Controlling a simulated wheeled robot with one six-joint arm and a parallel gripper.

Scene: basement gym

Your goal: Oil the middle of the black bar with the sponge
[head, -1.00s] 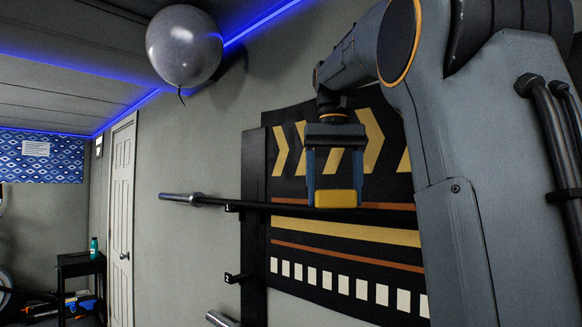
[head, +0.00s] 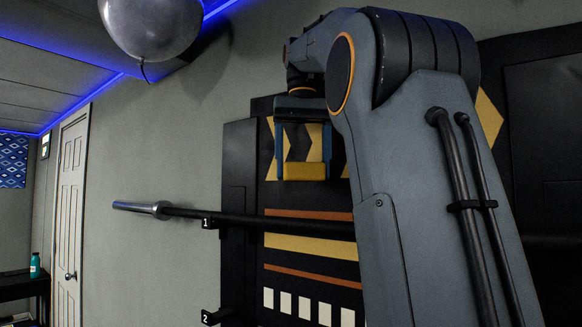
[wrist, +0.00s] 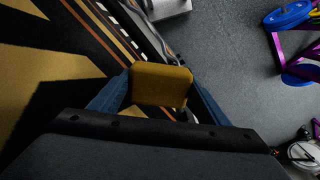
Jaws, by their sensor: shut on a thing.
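My gripper (head: 303,172) is shut on a yellow sponge (head: 305,172), with a blue finger on each side of it. The sponge also shows in the wrist view (wrist: 160,84), between the fingertips. The black bar (head: 260,221) lies across the wall rack at the level marked 1, with a silver end (head: 140,208) sticking out to the left. The sponge is above the bar in the head view, with a visible gap between them. My arm hides the bar's right part, including where its middle may be.
A grey balloon (head: 152,25) hangs at the upper left, clear of my arm. The rack post (head: 238,170) stands at the wall with a lower holder marked 2 (head: 212,316). A white door (head: 70,200) and a dark table (head: 20,284) are at far left.

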